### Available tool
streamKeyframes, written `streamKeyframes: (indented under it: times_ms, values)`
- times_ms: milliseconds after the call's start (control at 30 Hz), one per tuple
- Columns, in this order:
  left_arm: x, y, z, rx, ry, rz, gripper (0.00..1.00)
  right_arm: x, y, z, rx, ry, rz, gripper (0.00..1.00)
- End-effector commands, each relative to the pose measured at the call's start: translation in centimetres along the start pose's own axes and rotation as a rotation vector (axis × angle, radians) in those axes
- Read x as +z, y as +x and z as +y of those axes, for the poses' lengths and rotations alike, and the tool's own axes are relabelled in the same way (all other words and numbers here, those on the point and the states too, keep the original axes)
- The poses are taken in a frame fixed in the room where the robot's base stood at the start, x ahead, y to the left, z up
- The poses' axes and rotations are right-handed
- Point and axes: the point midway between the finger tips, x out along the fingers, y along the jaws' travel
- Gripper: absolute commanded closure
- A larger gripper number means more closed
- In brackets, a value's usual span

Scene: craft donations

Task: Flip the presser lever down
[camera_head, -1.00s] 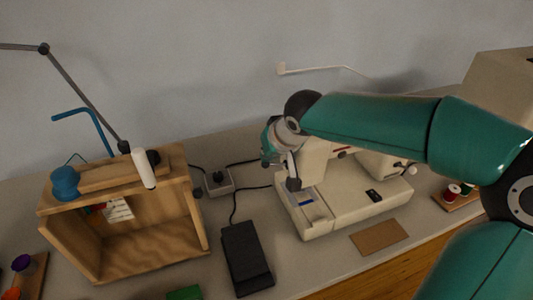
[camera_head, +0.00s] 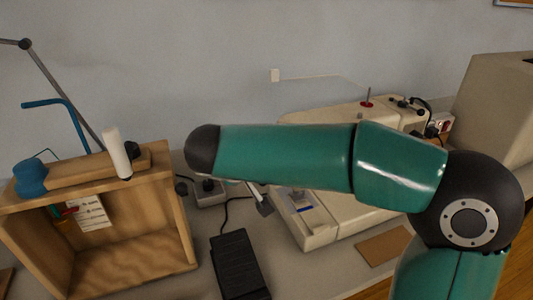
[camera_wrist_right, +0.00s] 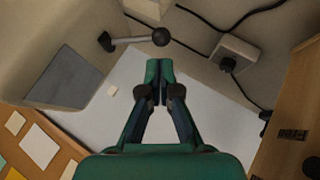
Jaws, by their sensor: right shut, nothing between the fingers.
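The beige sewing machine (camera_head: 330,232) stands on the table right of centre in the head view, its upper part largely covered by my right arm. In the right wrist view, a lever (camera_wrist_right: 130,41) with a grey rod and dark ball knob (camera_wrist_right: 161,37) shows just beyond the fingertips. I take it for the presser lever; it is hidden in the head view. My right gripper (camera_wrist_right: 158,68) is shut and empty, its tips close to the knob with a small gap in the picture. In the head view only a bit of it (camera_head: 262,201) shows under the arm. My left gripper is out of view.
A black foot pedal (camera_head: 237,265) lies left of the machine, with a power box (camera_head: 208,192) and cables behind it. An open wooden box (camera_head: 185,240) stands at the left. A brown card (camera_head: 384,246) lies in front of the machine.

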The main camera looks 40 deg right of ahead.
Motion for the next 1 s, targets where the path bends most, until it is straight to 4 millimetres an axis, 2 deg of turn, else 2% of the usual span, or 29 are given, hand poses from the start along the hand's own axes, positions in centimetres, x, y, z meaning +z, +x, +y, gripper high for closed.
streamKeyframes:
  times_ms: [367, 767, 1000]
  values:
    - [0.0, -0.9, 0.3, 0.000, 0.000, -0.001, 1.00, -0.7, -1.0, 0.8, -0.002, 0.001, 0.000, 1.00]
    - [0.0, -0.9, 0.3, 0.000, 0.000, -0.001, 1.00, -0.7, -1.1, 0.9, -0.002, 0.002, -0.001, 1.00]
    - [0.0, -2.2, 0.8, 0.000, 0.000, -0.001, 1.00, -1.9, -2.8, 0.7, -0.001, 0.002, -0.002, 1.00]
